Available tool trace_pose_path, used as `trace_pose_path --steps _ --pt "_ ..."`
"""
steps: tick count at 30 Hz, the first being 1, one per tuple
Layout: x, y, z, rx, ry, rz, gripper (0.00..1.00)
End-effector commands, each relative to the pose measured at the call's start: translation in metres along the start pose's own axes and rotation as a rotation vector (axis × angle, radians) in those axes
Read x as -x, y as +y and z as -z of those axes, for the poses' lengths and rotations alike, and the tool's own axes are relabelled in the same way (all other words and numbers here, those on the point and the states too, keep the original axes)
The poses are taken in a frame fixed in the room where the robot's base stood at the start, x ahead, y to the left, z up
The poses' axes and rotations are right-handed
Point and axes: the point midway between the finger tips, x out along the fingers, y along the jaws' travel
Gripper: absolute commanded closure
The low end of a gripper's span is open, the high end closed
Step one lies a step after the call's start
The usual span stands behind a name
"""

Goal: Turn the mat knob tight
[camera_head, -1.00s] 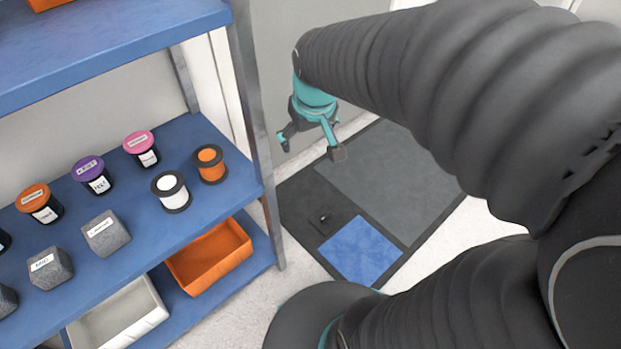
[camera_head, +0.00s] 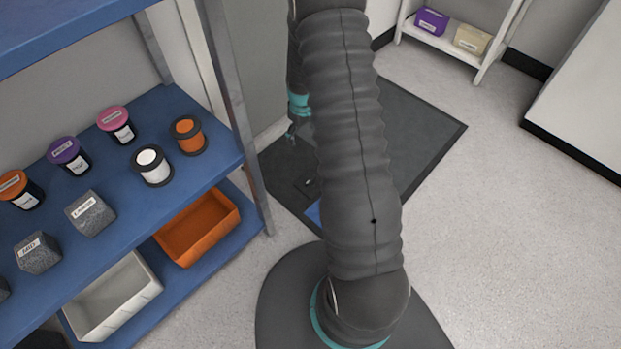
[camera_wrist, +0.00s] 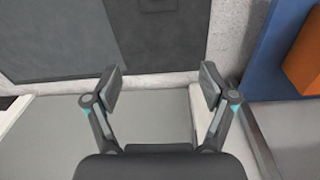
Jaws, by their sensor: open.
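The dark mat (camera_head: 425,133) lies on the floor right of the blue shelf in the head view. A small knob (camera_head: 308,182) sits on its near left part, beside a blue square (camera_head: 313,213) mostly hidden by my arm. My gripper (camera_head: 291,134) is beyond the knob, near the mat's far left edge and apart from the knob. In the wrist view my gripper (camera_wrist: 160,88) is open and empty, its fingers wide apart. Part of the dark mat (camera_wrist: 60,40) shows at the top of that view; I cannot make out the knob there.
A blue shelf unit (camera_head: 225,148) stands at left with jars, spools and grey blocks. Its lower shelf holds an orange bin (camera_head: 200,235) and a white bin (camera_head: 112,300). A grey wall panel (camera_wrist: 110,140) is close to my gripper. Open floor (camera_head: 500,220) lies at right.

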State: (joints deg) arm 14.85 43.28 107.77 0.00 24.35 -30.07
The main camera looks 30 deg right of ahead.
Motion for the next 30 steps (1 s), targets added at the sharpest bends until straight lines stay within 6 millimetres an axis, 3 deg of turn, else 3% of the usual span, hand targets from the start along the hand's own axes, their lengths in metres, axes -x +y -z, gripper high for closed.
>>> trace_pose_path --steps 1,3,9,20,30 --pt "-0.026 0.003 -0.005 0.006 -0.02 0.011 0.17" --pt "-0.054 0.007 -0.011 0.017 -0.034 0.019 0.17" --pt "-0.112 0.012 -0.025 0.042 -0.061 0.036 0.17" --pt "-0.151 0.012 -0.034 0.052 -0.071 0.044 0.17" --pt "-0.211 0.009 -0.038 0.051 -0.07 0.043 0.17"
